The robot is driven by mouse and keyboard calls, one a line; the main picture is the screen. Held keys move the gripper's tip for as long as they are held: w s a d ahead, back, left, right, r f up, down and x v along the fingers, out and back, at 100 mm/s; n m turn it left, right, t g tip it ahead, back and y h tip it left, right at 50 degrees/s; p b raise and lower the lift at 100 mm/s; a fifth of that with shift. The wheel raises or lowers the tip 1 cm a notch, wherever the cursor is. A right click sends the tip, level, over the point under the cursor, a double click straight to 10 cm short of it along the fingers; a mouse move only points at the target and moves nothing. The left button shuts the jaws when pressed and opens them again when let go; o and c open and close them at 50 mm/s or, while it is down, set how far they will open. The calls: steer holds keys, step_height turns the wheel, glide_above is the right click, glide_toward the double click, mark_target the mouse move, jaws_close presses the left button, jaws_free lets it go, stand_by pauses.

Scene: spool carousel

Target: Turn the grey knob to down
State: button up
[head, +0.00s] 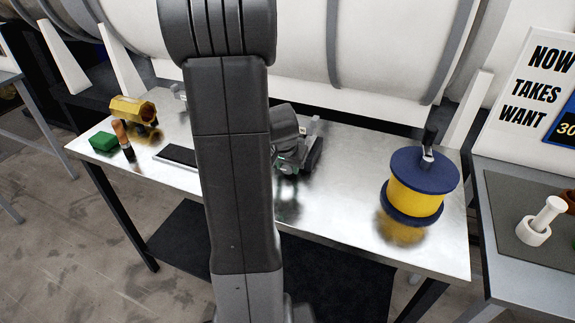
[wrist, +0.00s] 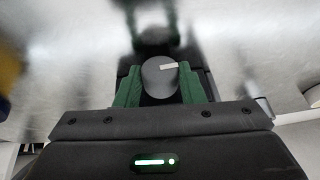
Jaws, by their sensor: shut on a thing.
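The grey knob (wrist: 159,78) shows in the wrist view, round, with a pale pointer mark on its face that points to the right in that picture. My gripper (wrist: 162,84) is shut on the knob, with one green finger at each side of it. The knob sits against a dark body behind it, of which little shows. In the head view my gripper (head: 288,160) is low over the middle of the metal table. My own arm hides much of that area, and the knob cannot be made out there.
The metal table (head: 345,200) holds a yellow spool with blue flanges (head: 416,190) at the right. At the left are a green block (head: 103,142), a yellow hollow piece (head: 133,110), an orange-and-black item (head: 123,138) and a dark flat tray (head: 179,155). The table is clear between gripper and spool.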

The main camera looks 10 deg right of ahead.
steer(key=b, duration=0.2)
steer(key=shift+a+f+g+h+b, duration=0.1)
steer(key=shift+f+g+h+b, duration=0.2)
steer(key=shift+f+b, duration=0.1)
steer(key=shift+w+a+h+b, duration=0.1)
steer(key=shift+h+b, duration=0.4)
steer(key=shift+b, duration=0.5)
steer(key=shift+a+n+g+h+b, duration=0.1)
steer(key=shift+n+g+h+b, duration=0.4)
steer(key=shift+b, duration=0.45)
steer(key=shift+w+r+g+h+b, duration=0.1)
steer(key=shift+r+g+h+b, duration=0.25)
steer(key=shift+h, duration=0.25)
steer(key=o, duration=1)
steer(key=shift+r, duration=0.1)
steer(key=v, duration=1.3)
steer(key=shift+a+r+p, duration=0.1)
steer(key=shift+r+p, duration=0.2)
steer(key=shift+p, duration=0.05)
